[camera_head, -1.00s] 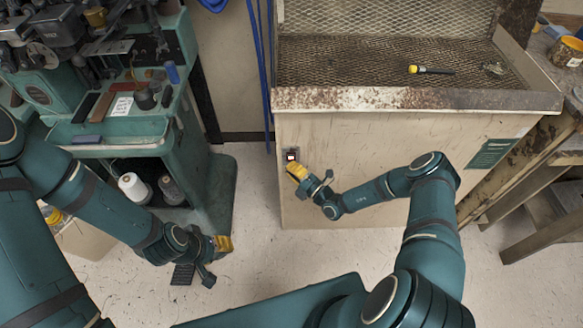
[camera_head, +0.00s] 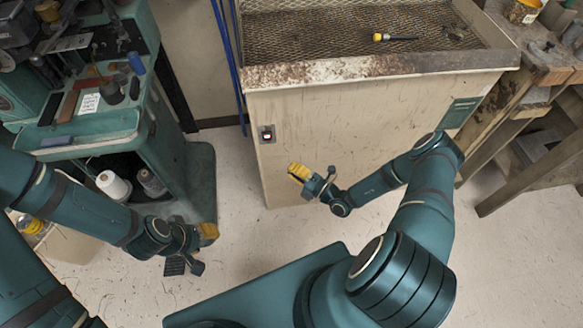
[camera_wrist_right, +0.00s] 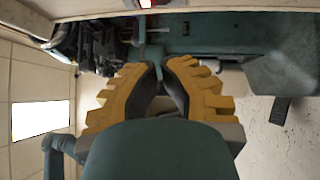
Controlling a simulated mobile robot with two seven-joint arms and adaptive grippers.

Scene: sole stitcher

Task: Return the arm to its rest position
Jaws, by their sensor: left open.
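My left gripper (camera_head: 198,248) is open and empty, low beside the green machine's base.
The green stitching machine (camera_head: 180,170) stands at the left with thread spools (camera_head: 113,185). A mesh-topped bench surface (camera_head: 300,35) holds a yellow-black tool (camera_head: 394,37). A wooden workbench (camera_head: 510,110) is at the right. The floor (camera_head: 250,235) between my arms is clear.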

